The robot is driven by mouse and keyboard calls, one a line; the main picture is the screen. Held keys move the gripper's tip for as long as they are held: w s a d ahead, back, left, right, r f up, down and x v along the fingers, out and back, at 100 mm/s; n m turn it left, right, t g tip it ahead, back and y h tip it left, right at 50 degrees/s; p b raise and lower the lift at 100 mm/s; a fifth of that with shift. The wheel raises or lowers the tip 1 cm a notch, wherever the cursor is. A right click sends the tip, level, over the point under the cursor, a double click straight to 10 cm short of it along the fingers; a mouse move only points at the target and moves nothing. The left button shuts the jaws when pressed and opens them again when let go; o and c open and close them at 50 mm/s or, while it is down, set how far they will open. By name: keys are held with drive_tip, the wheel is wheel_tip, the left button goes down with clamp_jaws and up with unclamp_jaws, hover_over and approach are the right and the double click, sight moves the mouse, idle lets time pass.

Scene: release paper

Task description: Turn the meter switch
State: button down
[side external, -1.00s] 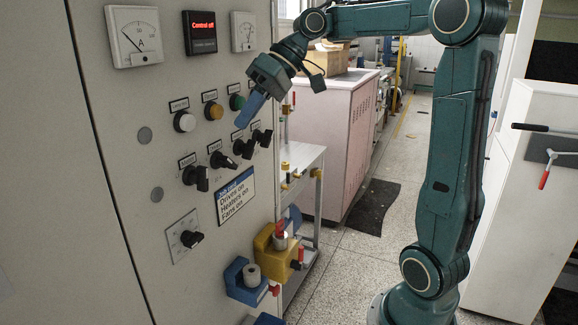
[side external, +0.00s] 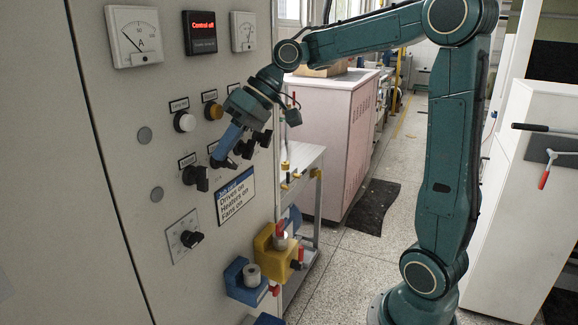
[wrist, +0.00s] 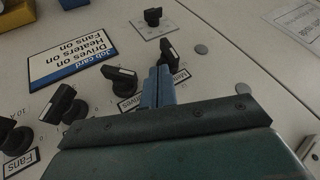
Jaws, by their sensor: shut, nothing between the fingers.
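My gripper (side external: 222,158) is shut and empty, with its blue fingers pointing down at the row of black rotary switches on the grey panel. In the wrist view the fingers (wrist: 160,78) lie between two switches. One black switch (wrist: 118,78) is just left of them, and another (wrist: 168,50) is just beyond and right of the tips. Contact is unclear.
More switches (wrist: 63,105) stand close on the left in the wrist view. A job card (side external: 236,195) and a dial (side external: 190,238) sit below the row. White (side external: 184,122) and amber (side external: 213,111) buttons are above. Blue and yellow holders (side external: 275,255) protrude lower right.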

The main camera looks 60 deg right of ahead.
sight(200, 166)
drive_tip(key=shift+x, duration=1.45)
drive_tip(key=shift+a+r, duration=0.3)
drive_tip(key=shift+a, duration=0.4)
drive_tip(key=shift+r, duration=0.25)
drive_tip(key=shift+r, duration=0.5)
drive_tip(key=shift+r, duration=0.15)
drive_tip(key=s+a+r, duration=0.2)
drive_tip(key=s+r, duration=0.2)
drive_tip(key=r, duration=0.4)
drive_tip(key=shift+a+r, duration=0.2)
drive_tip(key=shift+r, duration=0.1)
